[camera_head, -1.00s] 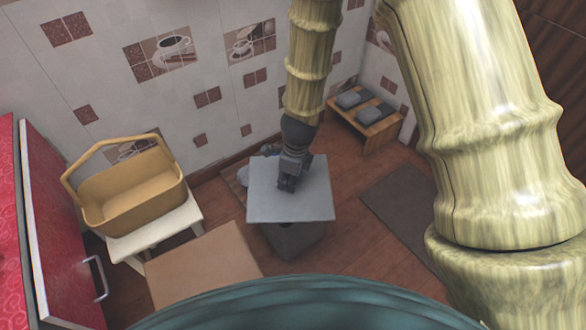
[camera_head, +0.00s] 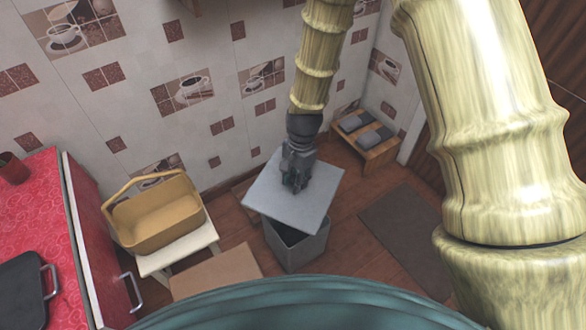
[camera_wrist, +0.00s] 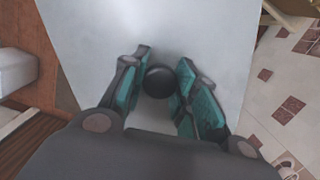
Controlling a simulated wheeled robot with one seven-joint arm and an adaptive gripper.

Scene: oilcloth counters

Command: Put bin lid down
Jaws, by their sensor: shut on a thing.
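The bin lid (camera_head: 315,205) is a flat light-grey square plate. My gripper (camera_head: 293,184) is over its middle in the head view. In the wrist view, my gripper's two teal-padded fingers (camera_wrist: 158,100) are shut around a round black knob (camera_wrist: 158,80) on the lid (camera_wrist: 140,30). The grey bin (camera_head: 297,250) stands on the floor below the lid. The lid is tilted and off to the upper left of the bin's mouth, so part of the dark opening shows at the front. The lid hides the bin's back part.
A wooden rack (camera_head: 372,155) with grey items stands at the wall. A dark mat (camera_head: 400,229) lies right of the bin. A red counter (camera_head: 50,215) is at far left.

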